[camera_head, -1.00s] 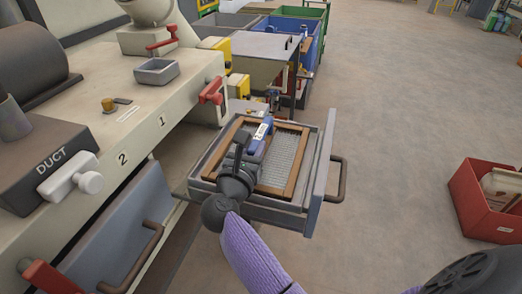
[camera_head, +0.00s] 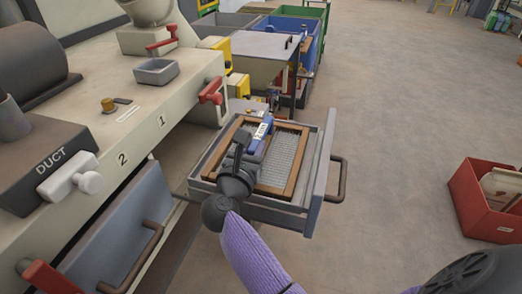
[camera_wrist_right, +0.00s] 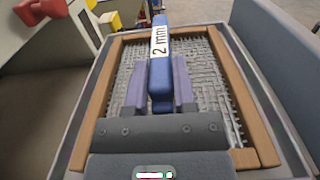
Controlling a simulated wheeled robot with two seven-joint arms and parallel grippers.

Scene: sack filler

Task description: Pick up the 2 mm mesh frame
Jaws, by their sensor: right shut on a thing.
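The 2 mm mesh frame (camera_head: 291,178) has a brown wooden border, grey wire mesh and a blue bar handle. It sits in or just above an open grey drawer (camera_head: 322,172); I cannot tell whether it touches the drawer floor. My right gripper (camera_head: 254,148) is shut on the blue handle. In the right wrist view, the handle with its white "2 mm" label (camera_wrist_right: 160,45) stands between the fingers (camera_wrist_right: 172,85), and the wooden border (camera_wrist_right: 232,85) surrounds the mesh. My left gripper is not in view.
The cream machine (camera_head: 140,115) with red levers stands left of the drawer. A drawer pull (camera_head: 338,180) sticks out on the right. A red crate (camera_head: 478,205) is on the floor at far right. Blue and grey bins (camera_head: 312,45) stand behind. The floor between is clear.

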